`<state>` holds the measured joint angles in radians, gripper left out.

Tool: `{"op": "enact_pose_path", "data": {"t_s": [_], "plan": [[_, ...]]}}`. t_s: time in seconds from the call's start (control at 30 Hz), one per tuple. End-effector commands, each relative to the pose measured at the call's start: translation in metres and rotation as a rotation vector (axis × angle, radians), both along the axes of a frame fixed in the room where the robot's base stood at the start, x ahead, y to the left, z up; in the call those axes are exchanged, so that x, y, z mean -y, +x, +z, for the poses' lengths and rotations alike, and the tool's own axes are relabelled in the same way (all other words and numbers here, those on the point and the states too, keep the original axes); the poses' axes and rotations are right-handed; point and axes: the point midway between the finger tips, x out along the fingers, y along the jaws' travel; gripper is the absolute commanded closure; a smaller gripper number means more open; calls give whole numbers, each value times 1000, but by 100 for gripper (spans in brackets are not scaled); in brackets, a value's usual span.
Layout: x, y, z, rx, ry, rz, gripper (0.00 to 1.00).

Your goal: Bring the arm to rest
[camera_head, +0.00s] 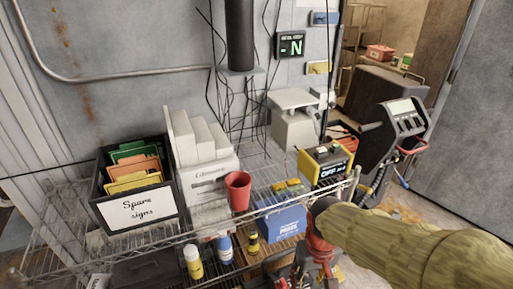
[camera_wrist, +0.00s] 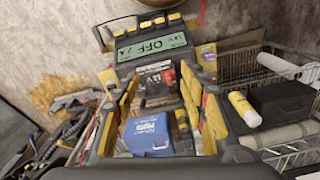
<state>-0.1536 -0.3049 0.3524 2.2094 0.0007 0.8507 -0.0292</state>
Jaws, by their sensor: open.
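My arm, in a quilted yellow-green sleeve, enters the head view from the lower right and reaches left in front of the wire shelf (camera_head: 152,247). My gripper (camera_head: 290,274) is at its end, low at the bottom edge and partly cut off, with red and dark parts showing. In the wrist view, my gripper (camera_wrist: 162,100) has its yellow-and-black fingers apart. I see nothing held between them. A blue box (camera_wrist: 148,135) shows between the fingers in that view; I cannot tell its distance from them.
The shelf bears a black bin of spare signs (camera_head: 138,206), a red cup (camera_head: 238,191), the blue box (camera_head: 282,222), a yellow-and-black device (camera_head: 326,163) and several bottles. A handheld unit (camera_head: 400,120) stands at the right.

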Motion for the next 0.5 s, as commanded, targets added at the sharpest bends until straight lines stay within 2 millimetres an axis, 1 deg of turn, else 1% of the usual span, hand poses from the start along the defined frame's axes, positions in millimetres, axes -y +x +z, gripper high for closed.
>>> {"op": "enact_pose_path", "data": {"t_s": [0.03, 0.2, 0.33, 0.5], "plan": [[6, -9, 18, 39, 6, -21, 57], [22, -37, 62, 152, 21, -78, 57], [33, -55, 92, 251, 32, -115, 57], [44, -68, 126, 380, 41, -150, 57]]}}
